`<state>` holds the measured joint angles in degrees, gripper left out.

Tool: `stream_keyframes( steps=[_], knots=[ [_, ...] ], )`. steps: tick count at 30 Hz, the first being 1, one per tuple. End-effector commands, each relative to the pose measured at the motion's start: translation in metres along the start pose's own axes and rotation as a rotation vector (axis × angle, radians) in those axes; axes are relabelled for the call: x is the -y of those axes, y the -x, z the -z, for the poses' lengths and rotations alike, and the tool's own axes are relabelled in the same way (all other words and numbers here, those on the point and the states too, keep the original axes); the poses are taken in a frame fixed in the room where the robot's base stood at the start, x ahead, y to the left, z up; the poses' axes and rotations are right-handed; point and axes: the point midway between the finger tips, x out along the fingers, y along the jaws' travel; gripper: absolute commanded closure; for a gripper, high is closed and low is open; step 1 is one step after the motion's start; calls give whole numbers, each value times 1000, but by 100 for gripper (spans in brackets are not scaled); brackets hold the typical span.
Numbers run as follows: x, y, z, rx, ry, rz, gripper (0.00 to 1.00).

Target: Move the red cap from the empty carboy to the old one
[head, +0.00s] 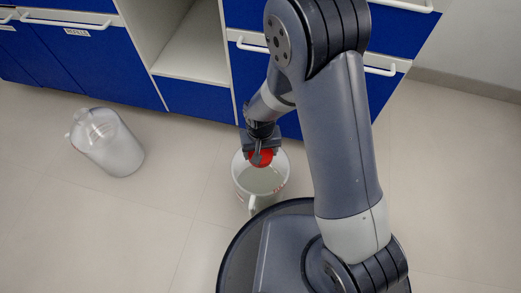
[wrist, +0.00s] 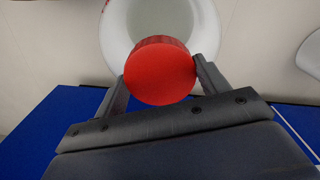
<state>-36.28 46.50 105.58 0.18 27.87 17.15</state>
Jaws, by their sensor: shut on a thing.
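My gripper (head: 258,150) is shut on the round red cap (head: 264,159). In the wrist view the cap (wrist: 160,72) sits between the two fingers, its flat red face toward the camera. Below the cap is a white round carboy (head: 240,185) on the floor, with an open-looking pale inside; it also shows in the wrist view (wrist: 116,30). I cannot tell whether the cap touches it. A second carboy (head: 115,150), translucent with a clear top and cloudy white body, stands on the floor at the left. The frames do not settle which carboy is the old one.
Blue cabinets (head: 115,65) with white handles run along the back, with an open white shelf (head: 190,50) between them. The floor (head: 185,160) between the two carboys is clear. Part of a white object (wrist: 312,55) shows at the right edge of the wrist view.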

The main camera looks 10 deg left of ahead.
Motion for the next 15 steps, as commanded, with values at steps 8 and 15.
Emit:
stream_keyframes(
  steps=[8, 15],
  knots=[
    [0, 0, 0, 0, 0, 0, 17],
    [0, 0, 0, 0, 0, 0, 5]
  ],
)
